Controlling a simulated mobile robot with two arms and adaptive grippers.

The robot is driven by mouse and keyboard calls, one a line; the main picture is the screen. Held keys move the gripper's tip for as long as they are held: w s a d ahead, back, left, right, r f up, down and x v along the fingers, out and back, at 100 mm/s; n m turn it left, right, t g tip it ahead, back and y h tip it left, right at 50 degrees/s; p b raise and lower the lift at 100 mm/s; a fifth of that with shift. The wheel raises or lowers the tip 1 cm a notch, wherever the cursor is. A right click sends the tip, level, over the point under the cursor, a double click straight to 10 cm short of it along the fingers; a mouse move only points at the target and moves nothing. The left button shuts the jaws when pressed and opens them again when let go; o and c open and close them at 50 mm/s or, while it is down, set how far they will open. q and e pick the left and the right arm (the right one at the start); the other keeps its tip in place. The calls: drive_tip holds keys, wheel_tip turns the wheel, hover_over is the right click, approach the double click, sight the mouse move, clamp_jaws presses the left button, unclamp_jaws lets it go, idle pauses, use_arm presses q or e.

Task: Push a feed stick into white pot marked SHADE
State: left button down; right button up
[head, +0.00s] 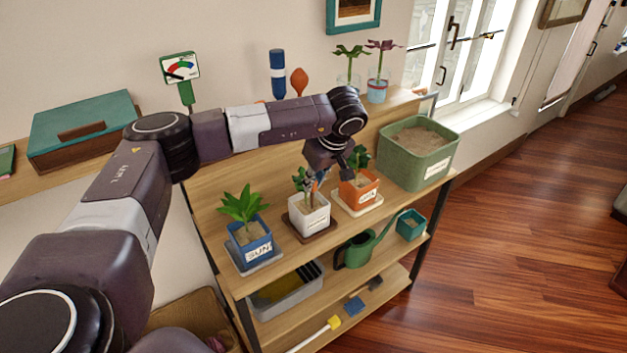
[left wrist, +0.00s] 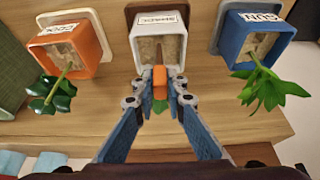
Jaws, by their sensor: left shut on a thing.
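The white pot (head: 308,219) stands on a brown saucer on the upper board of the stand, between the blue and orange pots. In the left wrist view its label (left wrist: 160,20) appears upside down and reads SHADE. My left gripper (head: 315,182) is above this pot, pointing down. In the left wrist view my left gripper (left wrist: 160,88) is shut on an orange feed stick (left wrist: 159,84), held over the near side of the pot. My right gripper is out of view.
The blue SUN pot (head: 252,249) with a leafy plant is left; the orange pot (head: 361,191) is close on the right. A green soil tub (head: 417,158) stands at the far right end. A green watering can (head: 357,251) is on the shelf below.

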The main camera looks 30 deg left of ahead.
sight(313, 196)
use_arm(q)
drive_tip(key=shift+f+b, duration=1.5)
drive_tip(key=shift+f, duration=1.1)
drive_tip(key=c, duration=1.9)
unclamp_jaws()
drive_tip(key=shift+o, duration=0.3)
drive_tip(key=o, duration=0.4)
drive_tip(key=shift+r, duration=0.1)
drive_tip(key=p+v, duration=0.2)
drive_tip(key=v, duration=0.1)
drive_tip(key=p+v, duration=0.2)
drive_tip(key=v, duration=0.1)
drive_tip(key=p+v, duration=0.2)
drive_tip(key=shift+w+a+r, duration=0.1)
drive_tip(key=shift+a+r, duration=0.05)
drive_tip(key=shift+r, duration=0.35)
